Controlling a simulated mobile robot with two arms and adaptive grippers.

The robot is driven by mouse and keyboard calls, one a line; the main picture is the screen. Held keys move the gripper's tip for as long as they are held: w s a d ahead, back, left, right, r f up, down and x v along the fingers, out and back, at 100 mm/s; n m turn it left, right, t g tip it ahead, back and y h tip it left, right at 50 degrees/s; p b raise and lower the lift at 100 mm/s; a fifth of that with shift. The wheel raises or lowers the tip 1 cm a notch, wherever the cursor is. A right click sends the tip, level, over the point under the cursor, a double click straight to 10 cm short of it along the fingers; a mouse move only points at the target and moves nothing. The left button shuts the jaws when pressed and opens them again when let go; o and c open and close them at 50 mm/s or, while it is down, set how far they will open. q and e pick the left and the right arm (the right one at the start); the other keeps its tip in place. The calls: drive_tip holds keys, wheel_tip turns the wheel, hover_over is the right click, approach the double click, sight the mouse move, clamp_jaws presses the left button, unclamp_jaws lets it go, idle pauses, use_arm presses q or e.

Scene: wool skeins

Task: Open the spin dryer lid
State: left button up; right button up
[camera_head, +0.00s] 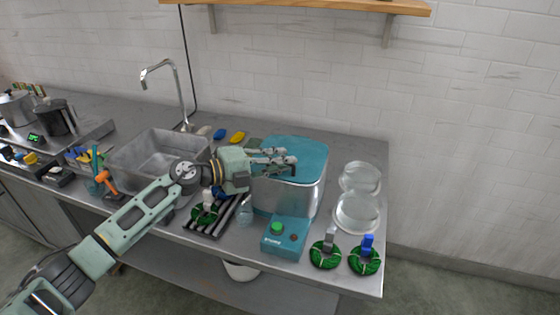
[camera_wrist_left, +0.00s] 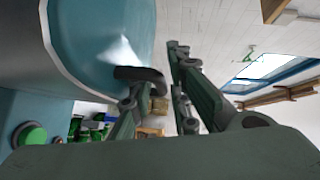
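The spin dryer (camera_head: 292,196) is a steel box on the counter with a teal lid (camera_head: 310,150) lying shut on top. A teal control box with a green button (camera_head: 277,228) is at its front. My left gripper (camera_head: 288,158) is over the lid's left part, its fingers reaching right across it. In the left wrist view the lid (camera_wrist_left: 105,30) fills the upper left, close beside the fingers (camera_wrist_left: 158,65). The fingers are apart with a gap and nothing visible between them. Whether a finger touches the lid is unclear. My right gripper is out of view.
A steel sink (camera_head: 155,150) with a tap is left of the dryer. A dark rack (camera_head: 215,215) with a green skein stands in front. Two clear round bowls (camera_head: 357,212) and two green skeins (camera_head: 325,255) are on the right. A wooden shelf (camera_head: 330,5) hangs above.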

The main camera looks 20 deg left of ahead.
use_arm(q)
drive_tip(key=shift+c, duration=0.4)
clamp_jaws()
